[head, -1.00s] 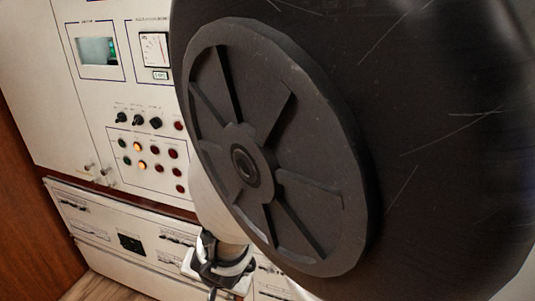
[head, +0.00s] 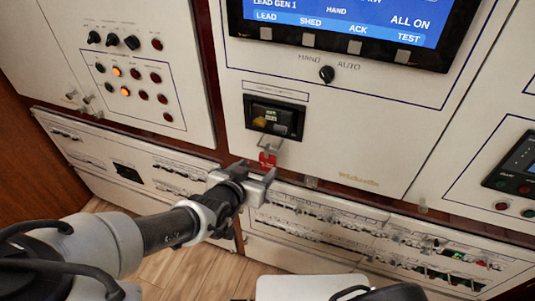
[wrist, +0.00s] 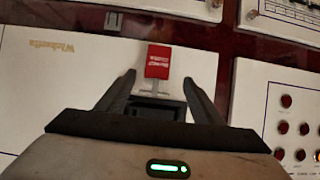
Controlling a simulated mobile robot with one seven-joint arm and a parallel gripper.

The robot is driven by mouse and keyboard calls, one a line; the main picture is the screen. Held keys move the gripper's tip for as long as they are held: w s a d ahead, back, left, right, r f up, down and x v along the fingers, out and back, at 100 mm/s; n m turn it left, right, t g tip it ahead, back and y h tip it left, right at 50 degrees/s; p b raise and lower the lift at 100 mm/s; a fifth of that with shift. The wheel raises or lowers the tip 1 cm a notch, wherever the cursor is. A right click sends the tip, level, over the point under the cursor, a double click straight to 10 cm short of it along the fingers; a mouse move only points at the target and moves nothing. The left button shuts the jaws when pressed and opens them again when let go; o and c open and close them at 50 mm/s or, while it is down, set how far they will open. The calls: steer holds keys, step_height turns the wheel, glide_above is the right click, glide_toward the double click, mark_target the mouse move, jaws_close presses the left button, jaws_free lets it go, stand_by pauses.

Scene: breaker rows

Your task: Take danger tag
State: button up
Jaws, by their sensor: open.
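The danger tag (head: 267,159) is a small red tag with white lettering. It hangs from a hook just below the dark recessed unit (head: 274,117) on the middle white panel. My gripper (head: 256,172) is open, its two fingers pointing at the tag. In the wrist view the red tag (wrist: 158,62) shows between and just beyond the tips of my open gripper (wrist: 159,78). The fingers do not visibly touch it, and the exact gap in depth cannot be told.
A blue screen (head: 340,25) and a HAND/AUTO knob (head: 326,74) sit above. Rows of breakers (head: 330,222) run along the lower panel below the tag. Knobs and lamps (head: 126,70) are on the left panel. Wooden floor (head: 185,262) shows below.

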mark_target(267, 163)
steer(key=b+x, duration=0.1)
steer(key=x, duration=0.3)
steer(key=b+x, duration=0.1)
steer(key=x, duration=0.4)
steer(key=shift+d+f, duration=0.15)
steer(key=shift+d, duration=0.1)
steer(key=shift+s, duration=0.1)
steer(key=shift+c, duration=0.2)
steer(key=c, duration=1.1)
